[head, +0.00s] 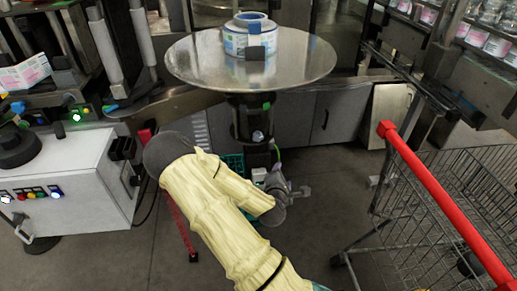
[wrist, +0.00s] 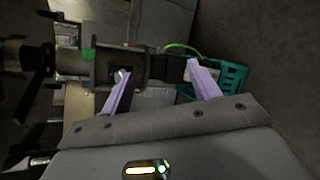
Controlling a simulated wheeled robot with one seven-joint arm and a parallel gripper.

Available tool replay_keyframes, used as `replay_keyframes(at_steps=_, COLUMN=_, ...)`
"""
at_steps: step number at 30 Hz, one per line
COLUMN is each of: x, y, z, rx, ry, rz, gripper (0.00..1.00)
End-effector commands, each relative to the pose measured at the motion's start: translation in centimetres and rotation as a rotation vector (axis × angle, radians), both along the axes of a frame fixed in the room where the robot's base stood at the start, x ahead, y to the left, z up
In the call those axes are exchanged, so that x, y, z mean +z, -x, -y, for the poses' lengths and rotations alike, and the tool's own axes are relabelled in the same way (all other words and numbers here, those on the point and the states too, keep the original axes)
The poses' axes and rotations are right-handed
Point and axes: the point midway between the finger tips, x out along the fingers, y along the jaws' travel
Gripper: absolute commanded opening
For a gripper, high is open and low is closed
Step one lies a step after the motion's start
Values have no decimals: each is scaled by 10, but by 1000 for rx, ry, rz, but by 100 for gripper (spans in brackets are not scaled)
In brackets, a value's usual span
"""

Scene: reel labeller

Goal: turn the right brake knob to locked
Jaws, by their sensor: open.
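My gripper (wrist: 158,70) is open in the wrist view. Its two lilac fingers are spread, with a dark post (wrist: 155,66) showing beyond and between their tips. A small pale knob-like part (wrist: 121,75) shows at the left fingertip; I cannot tell if they touch. In the head view the dark post (head: 240,118) stands under the round metal reel table, with a small pale-blue knob-like part (head: 258,136) on its front. I cannot tell for certain which part is the right brake knob, or its setting. My yellow-sleeved arm hides part of the lower post.
The metal reel table (head: 190,62) carries a label reel (head: 236,40). A teal crate (wrist: 232,78) lies close behind the right finger, with a green cable (wrist: 182,47) nearby. A red-handled wire cart (head: 450,170) stands right. A white control box (head: 75,180) stands left.

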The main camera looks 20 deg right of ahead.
Motion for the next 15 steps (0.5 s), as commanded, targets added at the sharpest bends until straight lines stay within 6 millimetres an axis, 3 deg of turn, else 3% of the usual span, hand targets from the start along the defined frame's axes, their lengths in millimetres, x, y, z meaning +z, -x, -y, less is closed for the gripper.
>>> replay_keyframes(at_steps=1, x=-11, y=-5, z=1, rx=66, ry=115, rz=-18, gripper=62)
replay_keyframes(at_steps=9, x=-8, y=-35, z=-25, rx=421, ry=710, rz=-58, gripper=62)
replay_keyframes(at_steps=15, x=-3, y=-41, z=-41, rx=516, ry=871, rz=-58, gripper=62)
